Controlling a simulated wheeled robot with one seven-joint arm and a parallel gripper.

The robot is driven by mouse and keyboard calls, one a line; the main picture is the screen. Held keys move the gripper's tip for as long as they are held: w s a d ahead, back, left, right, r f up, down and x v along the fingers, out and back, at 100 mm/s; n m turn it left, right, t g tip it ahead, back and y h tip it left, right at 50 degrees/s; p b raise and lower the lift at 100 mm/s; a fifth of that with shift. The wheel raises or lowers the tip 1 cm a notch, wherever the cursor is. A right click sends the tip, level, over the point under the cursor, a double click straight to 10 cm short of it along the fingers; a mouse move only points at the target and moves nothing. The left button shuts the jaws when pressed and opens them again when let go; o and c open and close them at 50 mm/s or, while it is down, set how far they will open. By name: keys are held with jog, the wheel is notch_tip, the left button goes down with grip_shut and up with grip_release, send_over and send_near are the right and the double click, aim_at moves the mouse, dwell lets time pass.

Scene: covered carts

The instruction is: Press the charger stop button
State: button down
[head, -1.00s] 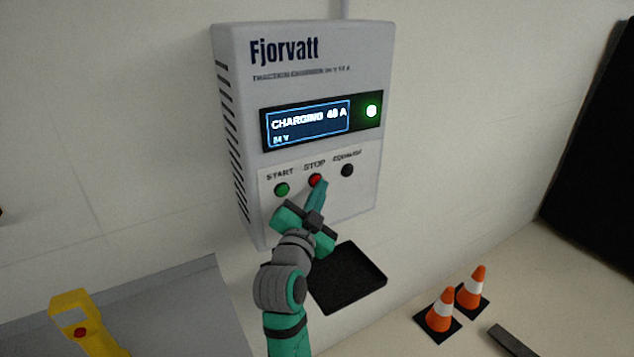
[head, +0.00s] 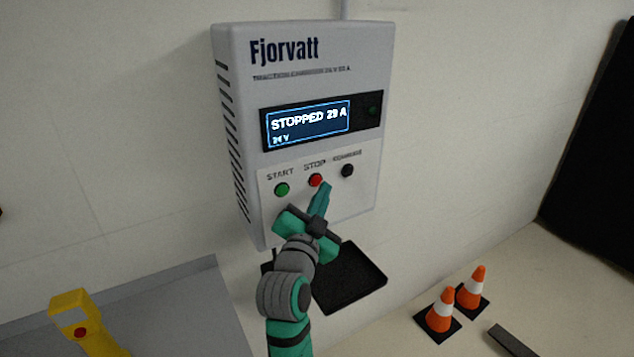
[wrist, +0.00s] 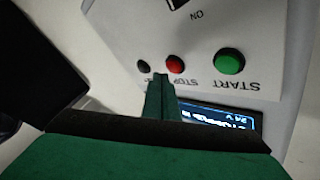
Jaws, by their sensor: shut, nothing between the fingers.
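The grey Fjorvatt charger (head: 300,55) hangs on the wall. Its display (head: 308,123) reads STOPPED 29 A, 24 V, and the lamp (head: 372,111) beside it is dark. The red stop button (head: 316,180) sits between the green start button (head: 282,189) and a black button (head: 347,170). My gripper (head: 323,188) is shut and empty, its fingertips just below and right of the stop button. In the wrist view the red button (wrist: 175,64) shows whole just beyond the fingertips (wrist: 160,77), apparently apart from them.
A black tray (head: 350,299) is below the charger. Two orange cones (head: 440,312) stand on the floor at right, near a dark bar (head: 511,341). A yellow object with a red button (head: 80,318) is at lower left.

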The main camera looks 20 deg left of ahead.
jog(key=shift+s+d, duration=0.8)
jog(key=shift+d, duration=0.2)
jog(key=shift+s+d, duration=0.75)
jog(key=shift+d, duration=0.25)
jog(key=shift+f, duration=0.1)
jog(key=s+d+f+n+g, duration=0.1)
jog(key=s+d+f, duration=0.3)
jog(key=f, duration=0.5)
jog(key=s+d+f+n+g, duration=0.1)
jog(key=s+d+f+n, duration=0.15)
jog(key=s+f, duration=0.55)
jog(key=s+d+f+n, duration=0.1)
jog(key=s+d+f, duration=0.3)
jog(key=f, duration=0.7)
jog(key=s+d+f, duration=0.2)
jog(key=s, duration=0.7)
jog(key=s+d+f+n+g+h, duration=0.1)
jog(key=s+d+f, duration=0.1)
jog(key=s, duration=0.7)
jog(key=s+d+f+g+h, duration=0.1)
jog(key=s+d, duration=0.3)
jog(key=s, duration=0.5)
jog(key=shift+f, duration=0.75)
